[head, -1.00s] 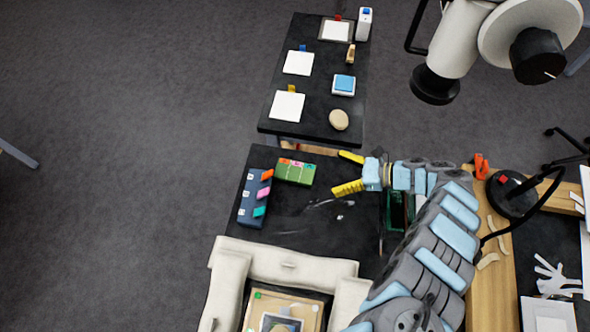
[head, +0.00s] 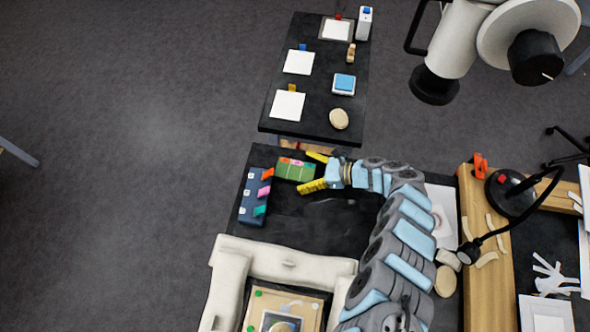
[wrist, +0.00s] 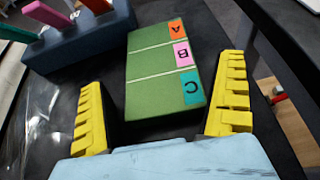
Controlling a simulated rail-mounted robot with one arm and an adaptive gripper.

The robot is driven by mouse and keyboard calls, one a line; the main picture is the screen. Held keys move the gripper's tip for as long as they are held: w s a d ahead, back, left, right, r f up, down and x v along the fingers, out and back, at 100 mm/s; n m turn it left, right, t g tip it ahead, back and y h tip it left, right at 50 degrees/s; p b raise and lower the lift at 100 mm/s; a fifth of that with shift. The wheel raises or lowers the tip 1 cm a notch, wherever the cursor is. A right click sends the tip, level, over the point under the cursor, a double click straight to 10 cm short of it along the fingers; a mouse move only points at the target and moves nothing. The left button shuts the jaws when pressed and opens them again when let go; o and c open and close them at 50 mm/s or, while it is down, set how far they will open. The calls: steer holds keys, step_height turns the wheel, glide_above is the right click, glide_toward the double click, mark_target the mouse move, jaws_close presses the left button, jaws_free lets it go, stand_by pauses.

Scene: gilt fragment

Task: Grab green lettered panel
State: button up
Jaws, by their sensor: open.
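The green lettered panel (head: 295,169) lies on the dark table, near its far edge. In the wrist view the panel (wrist: 155,75) is a green block with two pale lines and orange, pink and teal labels lettered A, B and C. My gripper (head: 315,171) is open at the panel's right side. In the wrist view its yellow fingers (wrist: 160,108) stand wide apart, one on each side of the panel's near end. Nothing is held, and I cannot tell whether a finger touches the panel.
A blue block (head: 254,196) with orange, pink and teal tabs stands left of the panel. A second dark table (head: 310,75) beyond holds white sheets and small items. A cream padded frame (head: 285,258) lies at the near side. A desk lamp (head: 510,195) stands at right.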

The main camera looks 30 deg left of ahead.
steer(key=shift+a+f, duration=0.1)
steer(key=shift+a, duration=0.1)
steer(key=shift+d, duration=0.1)
steer(key=c, duration=1.2)
